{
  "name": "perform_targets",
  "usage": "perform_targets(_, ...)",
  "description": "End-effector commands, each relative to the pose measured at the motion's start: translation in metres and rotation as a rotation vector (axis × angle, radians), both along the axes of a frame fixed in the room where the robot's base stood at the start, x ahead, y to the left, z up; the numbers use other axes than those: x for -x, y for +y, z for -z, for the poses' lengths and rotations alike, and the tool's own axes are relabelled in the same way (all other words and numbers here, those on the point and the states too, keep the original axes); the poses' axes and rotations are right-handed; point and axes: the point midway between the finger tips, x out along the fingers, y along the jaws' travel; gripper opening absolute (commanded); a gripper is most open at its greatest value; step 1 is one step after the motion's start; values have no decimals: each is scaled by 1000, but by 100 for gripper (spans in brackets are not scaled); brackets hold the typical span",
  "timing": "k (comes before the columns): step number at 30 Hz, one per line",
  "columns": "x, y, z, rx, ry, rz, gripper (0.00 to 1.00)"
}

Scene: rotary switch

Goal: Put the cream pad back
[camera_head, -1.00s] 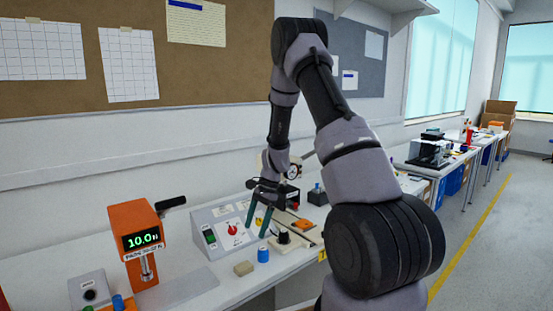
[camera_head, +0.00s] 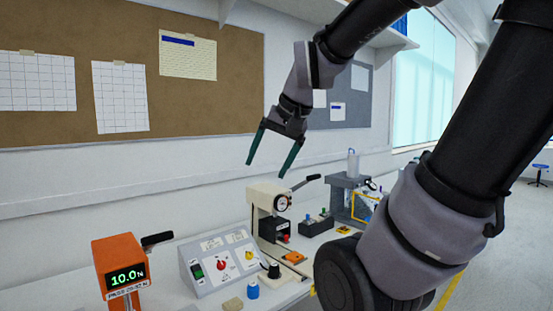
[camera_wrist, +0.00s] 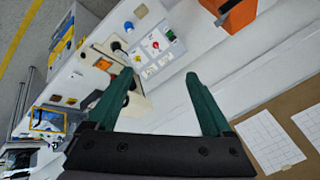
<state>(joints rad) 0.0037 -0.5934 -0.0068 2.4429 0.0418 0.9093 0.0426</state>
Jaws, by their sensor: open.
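A small tan block (camera_head: 232,304), the only thing that looks like a cream pad, lies on the bench at the bottom edge of the head view. It shows small in the wrist view (camera_wrist: 129,27). It lies left of a blue cap (camera_head: 252,291). My gripper (camera_head: 268,169) is open and empty, raised in front of the wall, well above the bench and apart from the block. In the wrist view, its green fingers (camera_wrist: 160,75) are spread with nothing between them.
A grey sloped panel with a red knob (camera_head: 222,264) stands behind the block. An orange gauge (camera_head: 120,265) stands left. A cream lever press (camera_head: 262,205) and an orange piece (camera_head: 295,258) are to the right. The air around my gripper is clear.

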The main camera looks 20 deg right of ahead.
Motion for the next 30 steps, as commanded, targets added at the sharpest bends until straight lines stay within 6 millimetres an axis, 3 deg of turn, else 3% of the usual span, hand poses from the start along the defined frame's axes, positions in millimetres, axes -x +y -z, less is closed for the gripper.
perform_targets(3,24,-2,-8,40,-65,-34,85)
perform_targets(7,35,-3,-11,63,-97,-51,85)
perform_targets(18,36,-3,-11,67,-100,-54,85)
perform_targets(20,36,-3,-11,67,-100,-54,100)
perform_targets(25,36,-3,-11,67,-100,-54,100)
perform_targets(26,36,-3,-11,67,-100,-54,92)
perform_targets(29,36,-3,-11,67,-100,-54,54)
perform_targets(30,36,-3,-11,67,-100,-54,50)
